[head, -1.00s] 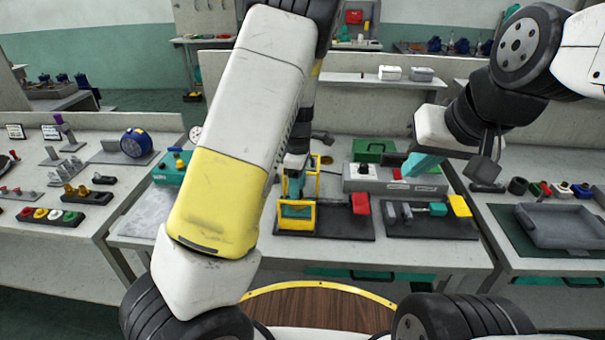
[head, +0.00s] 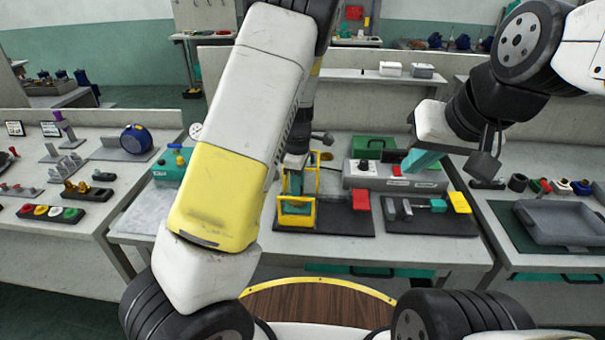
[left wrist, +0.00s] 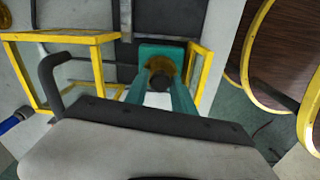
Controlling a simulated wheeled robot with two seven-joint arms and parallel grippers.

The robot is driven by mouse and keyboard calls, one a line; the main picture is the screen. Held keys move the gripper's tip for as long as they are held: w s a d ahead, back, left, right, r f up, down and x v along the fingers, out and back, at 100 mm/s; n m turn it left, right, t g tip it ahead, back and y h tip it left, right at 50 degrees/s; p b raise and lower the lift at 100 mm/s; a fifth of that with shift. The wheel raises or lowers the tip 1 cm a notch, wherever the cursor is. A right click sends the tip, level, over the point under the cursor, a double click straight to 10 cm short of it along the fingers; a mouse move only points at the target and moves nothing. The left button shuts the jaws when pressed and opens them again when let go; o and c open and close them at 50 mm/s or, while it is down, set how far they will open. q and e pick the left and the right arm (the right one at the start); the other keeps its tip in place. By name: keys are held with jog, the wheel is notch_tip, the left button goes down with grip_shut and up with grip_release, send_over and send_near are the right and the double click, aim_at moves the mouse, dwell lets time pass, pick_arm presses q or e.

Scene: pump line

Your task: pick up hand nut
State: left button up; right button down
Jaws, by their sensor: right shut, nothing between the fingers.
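In the left wrist view, a round brass-coloured part with a dark centre (left wrist: 161,66), which looks like the hand nut, sits against a teal block (left wrist: 150,50). The teal fingers of my left gripper (left wrist: 160,92) stand apart, with their tips close to the brass part. Contact cannot be made out. In the head view, my left gripper (head: 294,184) is down at the yellow-framed fixture (head: 296,222), partly hidden by my arm, and the nut cannot be made out there. My right gripper (head: 420,162) is shut and empty above the grey control box.
The yellow frame bars (left wrist: 102,70) stand close beside my left gripper. A red block (head: 361,200) and a clamp fixture with a yellow block (head: 459,202) lie to the right. The grey control box (head: 358,184) stands behind. A grey tray (head: 568,240) is on the right bench.

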pick_arm(q)
jog(key=c, duration=0.5)
jog(key=shift+r, duration=2.55)
